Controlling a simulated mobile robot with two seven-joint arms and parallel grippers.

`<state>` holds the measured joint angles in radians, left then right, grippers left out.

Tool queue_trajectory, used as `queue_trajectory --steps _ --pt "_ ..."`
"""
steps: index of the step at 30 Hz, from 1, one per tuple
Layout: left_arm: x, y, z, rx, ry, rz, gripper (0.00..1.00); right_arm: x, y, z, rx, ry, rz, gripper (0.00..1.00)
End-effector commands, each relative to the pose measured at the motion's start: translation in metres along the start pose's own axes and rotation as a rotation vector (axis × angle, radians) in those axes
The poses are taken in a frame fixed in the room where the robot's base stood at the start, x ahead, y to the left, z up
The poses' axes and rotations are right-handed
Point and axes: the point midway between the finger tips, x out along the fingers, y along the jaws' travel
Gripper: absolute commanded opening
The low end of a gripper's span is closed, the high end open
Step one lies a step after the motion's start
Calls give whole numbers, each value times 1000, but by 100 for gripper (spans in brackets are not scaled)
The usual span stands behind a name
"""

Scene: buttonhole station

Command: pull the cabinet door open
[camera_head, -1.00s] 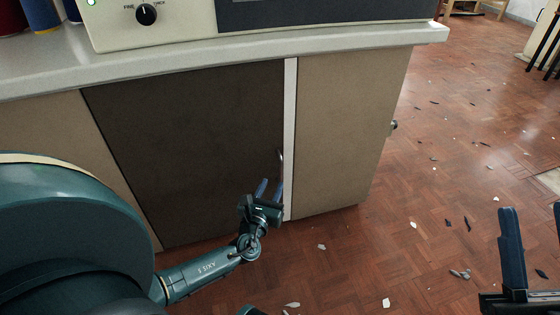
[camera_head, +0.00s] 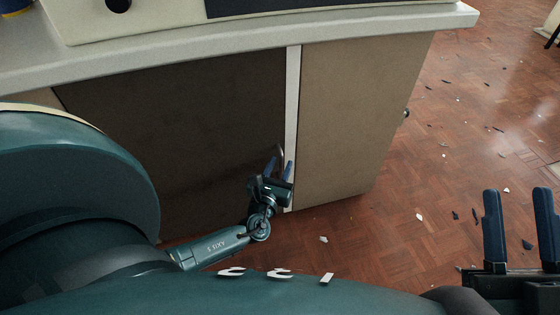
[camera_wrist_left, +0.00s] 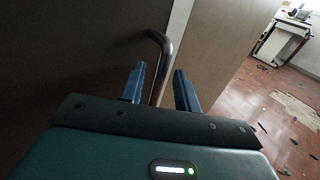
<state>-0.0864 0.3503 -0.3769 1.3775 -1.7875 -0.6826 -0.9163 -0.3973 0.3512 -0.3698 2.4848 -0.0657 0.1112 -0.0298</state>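The dark brown cabinet door (camera_head: 180,125) hangs under the counter and looks shut. Its curved metal handle (camera_head: 281,152) stands near the door's right edge, beside the white frame strip. In the left wrist view the handle (camera_wrist_left: 158,62) rises between the two blue fingers of my left gripper (camera_wrist_left: 158,85). The fingers are apart, and I see a gap on at least one side of the handle. In the head view my left gripper (camera_head: 281,168) is just below and around the handle's lower part. My right gripper (camera_head: 519,222) is open and empty at the lower right, over the floor.
The pale counter (camera_head: 380,24) overhangs the door, with a cream instrument (camera_head: 170,22) on top. A beige side panel (camera_head: 360,115) is right of the white strip (camera_head: 292,105). Parquet floor (camera_head: 440,170) with scattered chips is open at the right.

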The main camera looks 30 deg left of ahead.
Motion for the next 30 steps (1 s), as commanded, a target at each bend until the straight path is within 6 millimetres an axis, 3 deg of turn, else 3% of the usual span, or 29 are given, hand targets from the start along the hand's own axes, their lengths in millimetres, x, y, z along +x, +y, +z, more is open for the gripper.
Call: queue_trajectory --steps 8,20,30 --pt "0 0 0 0 0 0 32 0 0 -1 2 1 1 36" --pt "0 0 0 -1 1 0 0 0 0 -2 1 4 1 36" --pt "0 0 0 -1 0 0 0 1 0 -2 0 6 1 36"
